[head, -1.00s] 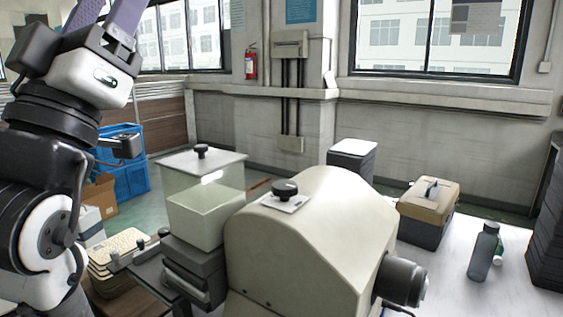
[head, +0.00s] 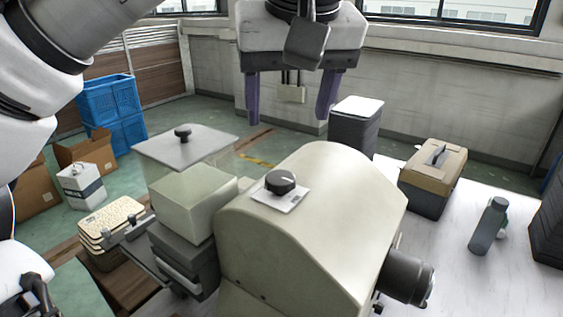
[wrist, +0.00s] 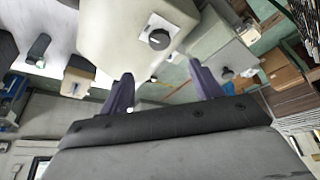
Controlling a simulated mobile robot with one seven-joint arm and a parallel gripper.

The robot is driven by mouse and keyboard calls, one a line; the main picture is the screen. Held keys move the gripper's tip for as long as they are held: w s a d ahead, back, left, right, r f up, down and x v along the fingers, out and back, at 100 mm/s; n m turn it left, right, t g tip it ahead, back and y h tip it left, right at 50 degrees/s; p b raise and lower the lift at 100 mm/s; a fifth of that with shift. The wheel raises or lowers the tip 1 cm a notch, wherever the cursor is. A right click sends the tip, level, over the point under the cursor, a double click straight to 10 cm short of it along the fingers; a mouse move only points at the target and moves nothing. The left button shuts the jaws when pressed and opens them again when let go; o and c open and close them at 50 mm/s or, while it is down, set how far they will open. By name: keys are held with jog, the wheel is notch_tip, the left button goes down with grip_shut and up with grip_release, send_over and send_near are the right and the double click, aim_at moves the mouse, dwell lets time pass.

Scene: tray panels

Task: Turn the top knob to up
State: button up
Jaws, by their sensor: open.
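The top knob (head: 280,182) is a black round dial on a small white plate (head: 261,195). The plate lies on top of a beige rounded machine (head: 315,225). A light mark shows on the knob, but its direction is too small to read. My gripper (head: 290,100) is open and empty, its two purple fingers pointing down above and behind the machine, apart from the knob. In the wrist view the knob (wrist: 158,38) appears beyond my open fingers (wrist: 160,72), roughly between them sideways. Nothing hides it.
A clear box with a black-knobbed lid (head: 185,147) stands left of the machine. A dark cylinder (head: 405,278) sticks out at its right. A tan toolbox (head: 433,178) and grey bottle (head: 488,226) stand on the light table. A dark bin (head: 355,130) stands behind.

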aim_at(281, 178)
jog(key=b+x, duration=0.7)
jog(key=x, duration=0.5)
jog(key=shift+a+f, duration=0.1)
jog(key=shift+f, duration=0.05)
jog(key=shift+w+f, duration=0.25)
jog(key=shift+f, duration=0.25)
jog(key=c, duration=1)
jog(key=shift+o, duration=0.2)
